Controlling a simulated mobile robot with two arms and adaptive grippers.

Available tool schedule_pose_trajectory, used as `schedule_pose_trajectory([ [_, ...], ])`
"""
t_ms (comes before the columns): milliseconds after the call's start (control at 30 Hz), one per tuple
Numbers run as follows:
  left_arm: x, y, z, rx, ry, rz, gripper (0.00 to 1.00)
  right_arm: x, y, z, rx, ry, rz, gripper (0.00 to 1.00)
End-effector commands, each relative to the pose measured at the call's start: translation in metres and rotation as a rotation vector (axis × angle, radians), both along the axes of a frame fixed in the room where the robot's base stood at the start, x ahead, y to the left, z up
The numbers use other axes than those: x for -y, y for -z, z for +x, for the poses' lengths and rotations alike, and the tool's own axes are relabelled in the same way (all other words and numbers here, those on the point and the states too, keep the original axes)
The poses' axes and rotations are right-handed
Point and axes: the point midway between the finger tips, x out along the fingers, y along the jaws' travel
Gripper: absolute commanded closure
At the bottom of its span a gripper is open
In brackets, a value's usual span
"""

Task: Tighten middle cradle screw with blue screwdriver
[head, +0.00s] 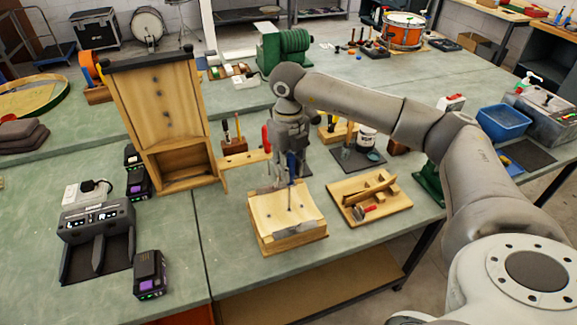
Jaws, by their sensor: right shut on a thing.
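My right gripper (289,178) reaches in from the right and points down, shut on the blue screwdriver (292,166). The screwdriver is roughly upright, and its thin shaft runs down to the pale wooden cradle block (262,211) on the bench. The tip meets or nearly meets the top of the block; I cannot tell if it sits in a screw. The middle screw is too small to make out, and the gripper hides part of the block's back edge. My left gripper is out of view.
A wooden tray (400,203) with small tools lies right of the block. A wooden rack (238,160) with a red-handled screwdriver (266,138) stands behind. A tall wooden stand (160,105) rises at left. A charger (96,222) and battery (150,272) sit front left.

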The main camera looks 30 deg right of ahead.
Motion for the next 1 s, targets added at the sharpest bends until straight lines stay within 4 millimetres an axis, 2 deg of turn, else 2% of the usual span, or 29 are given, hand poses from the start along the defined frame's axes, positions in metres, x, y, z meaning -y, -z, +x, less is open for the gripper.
schedule_pose_trajectory([
  [567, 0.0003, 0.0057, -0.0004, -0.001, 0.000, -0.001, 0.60, -0.0002, 0.0078, 0.0001, 0.000, 0.011, 0.001, 1.00],
  [1000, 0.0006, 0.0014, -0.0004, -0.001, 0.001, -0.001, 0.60, 0.0012, 0.0089, -0.0003, -0.003, 0.423, 0.000, 1.00],
])
